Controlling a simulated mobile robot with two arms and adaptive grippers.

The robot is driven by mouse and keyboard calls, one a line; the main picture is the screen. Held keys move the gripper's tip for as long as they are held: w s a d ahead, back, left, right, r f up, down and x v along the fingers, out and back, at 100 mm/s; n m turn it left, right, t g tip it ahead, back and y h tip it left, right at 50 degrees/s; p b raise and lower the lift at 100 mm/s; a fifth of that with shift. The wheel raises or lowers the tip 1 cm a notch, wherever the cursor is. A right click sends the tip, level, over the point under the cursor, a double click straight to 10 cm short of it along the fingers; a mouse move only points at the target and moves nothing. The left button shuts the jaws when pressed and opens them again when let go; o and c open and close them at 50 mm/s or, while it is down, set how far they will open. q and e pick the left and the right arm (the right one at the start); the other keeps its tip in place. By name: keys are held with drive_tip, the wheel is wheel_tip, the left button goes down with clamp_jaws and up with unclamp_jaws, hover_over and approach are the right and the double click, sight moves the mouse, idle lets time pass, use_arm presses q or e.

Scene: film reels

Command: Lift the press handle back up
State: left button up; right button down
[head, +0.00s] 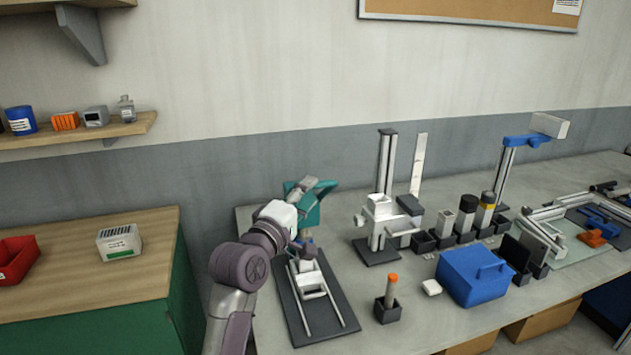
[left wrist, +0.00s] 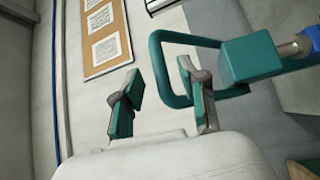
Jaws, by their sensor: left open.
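A teal handle (head: 318,202) stands above a white frame (head: 312,284) on a dark base plate (head: 343,312) on the bench. In the left wrist view the teal handle (left wrist: 192,37) is a bent loop joined to a teal block (left wrist: 250,58) on a steel rod (left wrist: 293,47). My left gripper (head: 300,186) is at the handle in the head view and hides part of the press. In the left wrist view its fingers (left wrist: 162,72) are apart, with a side of the loop showing near the right finger. I cannot tell whether they touch. My right gripper is out of view.
A column stand (head: 385,165) with a white block rises right of the press. An orange-topped cylinder in a dark holder (head: 388,305) and a blue box (head: 475,278) stand further right. A shelf (head: 80,132) and a wooden cabinet top (head: 70,265) are at left.

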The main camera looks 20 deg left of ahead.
use_arm(q)
drive_tip(key=shift+x, duration=1.9)
clamp_jaws()
drive_tip(key=shift+p, duration=0.3)
